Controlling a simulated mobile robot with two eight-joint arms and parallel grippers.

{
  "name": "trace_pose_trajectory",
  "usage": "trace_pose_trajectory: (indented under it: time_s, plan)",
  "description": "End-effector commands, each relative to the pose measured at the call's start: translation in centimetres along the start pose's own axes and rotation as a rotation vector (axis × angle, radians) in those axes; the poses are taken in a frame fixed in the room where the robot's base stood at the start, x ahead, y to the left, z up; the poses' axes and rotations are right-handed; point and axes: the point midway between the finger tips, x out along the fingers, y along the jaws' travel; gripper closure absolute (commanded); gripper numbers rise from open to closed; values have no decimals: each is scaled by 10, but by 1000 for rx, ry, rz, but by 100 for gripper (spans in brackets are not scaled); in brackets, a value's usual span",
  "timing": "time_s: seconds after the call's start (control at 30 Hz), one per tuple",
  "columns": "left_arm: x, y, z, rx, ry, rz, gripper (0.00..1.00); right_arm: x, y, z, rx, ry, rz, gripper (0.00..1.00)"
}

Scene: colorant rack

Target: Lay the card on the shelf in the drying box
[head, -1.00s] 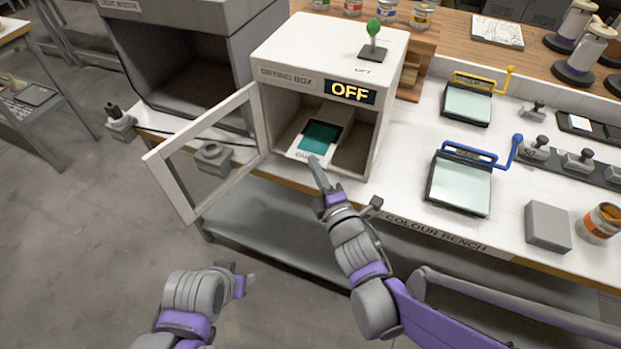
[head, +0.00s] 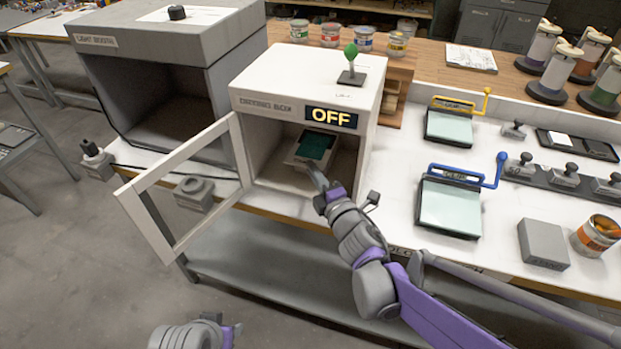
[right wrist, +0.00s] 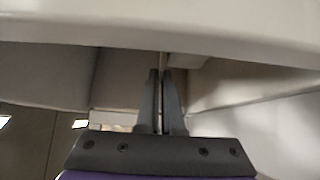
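The drying box (head: 262,105) stands on the bench with its framed door (head: 152,205) swung open to the left and an OFF sign on its front. The card (head: 301,158), pale with a dark teal patch, is inside the box, face up. My right gripper (head: 319,180) reaches in at the opening and is shut on the card's near edge. In the right wrist view the fingers (right wrist: 162,102) are close together with a thin edge between them. The shelf is not clear, and I cannot tell whether the card touches it. My left gripper (head: 222,326) is low in view; its fingers are unclear.
A grey light booth (head: 165,50) stands left of the box. A green-knobbed stand (head: 351,72) is on the box's top. Right of it are a yellow-handled press (head: 449,126), a blue-handled press (head: 450,205), a grey block (head: 542,243) and an open can (head: 596,236).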

Motion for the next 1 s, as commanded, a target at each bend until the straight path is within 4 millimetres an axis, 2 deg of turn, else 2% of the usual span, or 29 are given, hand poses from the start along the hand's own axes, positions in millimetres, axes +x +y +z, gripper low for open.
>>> trace_pose_trajectory:
  time_s: [1.0]
  plan:
    - [6, 0, 3, 0, -2, 0, 50, 3, -7, 3, 0, 0, 0, 100]
